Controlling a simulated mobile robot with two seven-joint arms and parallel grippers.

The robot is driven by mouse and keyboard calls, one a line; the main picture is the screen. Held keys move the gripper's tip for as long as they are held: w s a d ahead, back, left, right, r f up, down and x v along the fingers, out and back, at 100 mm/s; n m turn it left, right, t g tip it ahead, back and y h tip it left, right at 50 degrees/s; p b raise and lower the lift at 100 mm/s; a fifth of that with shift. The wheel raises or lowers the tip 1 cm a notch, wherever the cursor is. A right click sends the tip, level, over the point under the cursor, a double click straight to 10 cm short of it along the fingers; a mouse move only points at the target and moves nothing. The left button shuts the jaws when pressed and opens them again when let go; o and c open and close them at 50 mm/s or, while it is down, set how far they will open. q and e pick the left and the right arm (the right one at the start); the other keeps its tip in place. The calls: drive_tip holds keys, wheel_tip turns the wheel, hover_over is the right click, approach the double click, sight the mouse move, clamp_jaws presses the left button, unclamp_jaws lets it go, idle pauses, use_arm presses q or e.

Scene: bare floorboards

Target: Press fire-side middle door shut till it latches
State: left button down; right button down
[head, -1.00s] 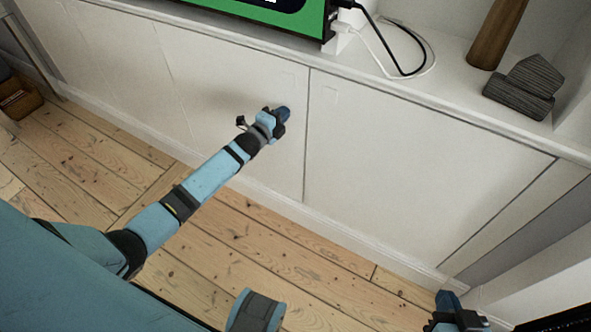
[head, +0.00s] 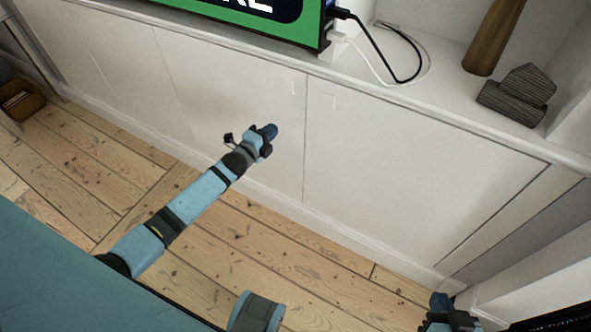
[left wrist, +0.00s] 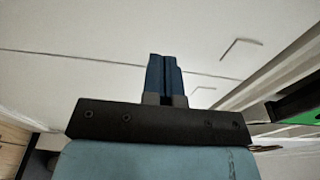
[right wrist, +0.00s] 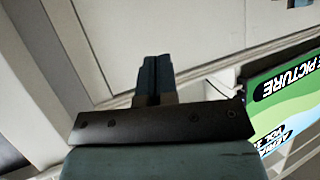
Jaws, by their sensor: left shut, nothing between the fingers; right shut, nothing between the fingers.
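The white cabinet's door (head: 235,105) in front of my left gripper looks flush with the wider door (head: 410,165) to its right; only a thin seam parts them. The frames do not label which of them is the fire-side middle door. My left gripper (head: 271,131) is shut and empty, in front of the first door near its right seam. Whether its tips touch the panel is unclear. In the left wrist view its closed fingers (left wrist: 164,76) point at white panels with a seam. My right gripper (head: 440,301) is shut and empty at the lower right, away from these doors.
A green-edged screen (head: 240,18) with cables stands on the cabinet top. A brown post (head: 493,38) and dark grey blocks (head: 518,95) stand to its right. A white surround (head: 520,275) rises near my right gripper. Floorboards (head: 230,235) before the cabinet are clear.

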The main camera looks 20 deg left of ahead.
use_arm(q)
drive_tip(key=s+a+p, duration=0.1)
drive_tip(key=s+p, duration=0.1)
drive_tip(key=s, duration=0.5)
drive_tip(key=shift+a+p, duration=0.2)
drive_tip(key=shift+p, duration=0.15)
use_arm(e)
drive_tip(key=shift+s+d+r, duration=0.1)
drive_tip(key=shift+d+r, duration=0.15)
idle(0.5)
